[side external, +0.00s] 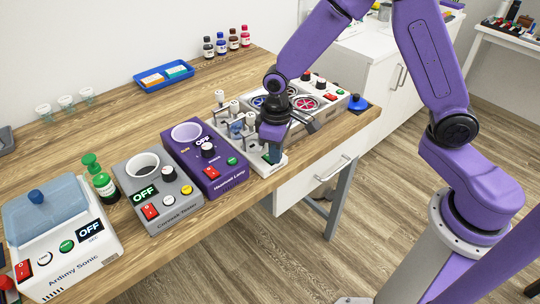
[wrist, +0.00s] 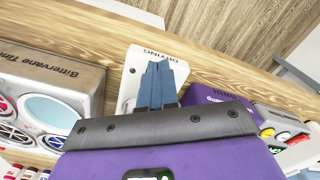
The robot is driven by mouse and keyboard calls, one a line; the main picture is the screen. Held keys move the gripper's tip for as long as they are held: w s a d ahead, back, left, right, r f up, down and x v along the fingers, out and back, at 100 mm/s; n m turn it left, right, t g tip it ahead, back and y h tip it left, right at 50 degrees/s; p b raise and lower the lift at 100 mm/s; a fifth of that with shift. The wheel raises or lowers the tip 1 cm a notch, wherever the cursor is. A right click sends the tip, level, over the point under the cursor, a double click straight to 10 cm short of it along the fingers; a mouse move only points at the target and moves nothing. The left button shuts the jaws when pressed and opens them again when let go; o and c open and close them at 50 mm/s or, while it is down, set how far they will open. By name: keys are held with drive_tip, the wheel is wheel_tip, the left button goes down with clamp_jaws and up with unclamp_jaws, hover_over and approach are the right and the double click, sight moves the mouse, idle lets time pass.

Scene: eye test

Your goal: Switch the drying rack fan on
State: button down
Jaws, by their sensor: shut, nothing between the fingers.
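The drying rack (side external: 278,167) is a narrow white unit with several pegs, between the purple lamp and the grey timer in the side view. A small green spot (side external: 266,158) shows near its front end. In the wrist view its white front end (wrist: 132,75) carries upside-down lettering that reads "DRYING". My gripper (side external: 274,155) points down over the front end of the rack; its blue fingers (wrist: 158,66) are together and empty. I cannot tell whether they touch the rack. The fingers and wrist hide much of the rack, and I cannot make out its fan switch.
The purple lamp unit (side external: 208,180) with an OFF display stands close left, then a grey tester (side external: 160,215) and a white sonic unit (side external: 75,262). The timer (wrist: 75,72) with round dials is close on the other side. The table's front edge is near.

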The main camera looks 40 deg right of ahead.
drive_tip(key=shift+f, duration=0.15)
wheel_tip(320, 180, up, 7)
idle(1.0)
drive_tip(key=s+d+r+n, duration=0.1)
drive_tip(key=s+d+n, duration=0.1)
drive_tip(key=s, duration=0.6)
drive_tip(key=s+d+r+n, duration=0.2)
drive_tip(key=s+d, duration=0.2)
drive_tip(key=s, duration=0.4)
drive_tip(key=s+d+r+n, duration=0.2)
drive_tip(key=s+d, duration=0.1)
drive_tip(key=s, duration=0.6)
drive_tip(key=shift+r+n, duration=0.25)
drive_tip(key=shift+n, duration=0.05)
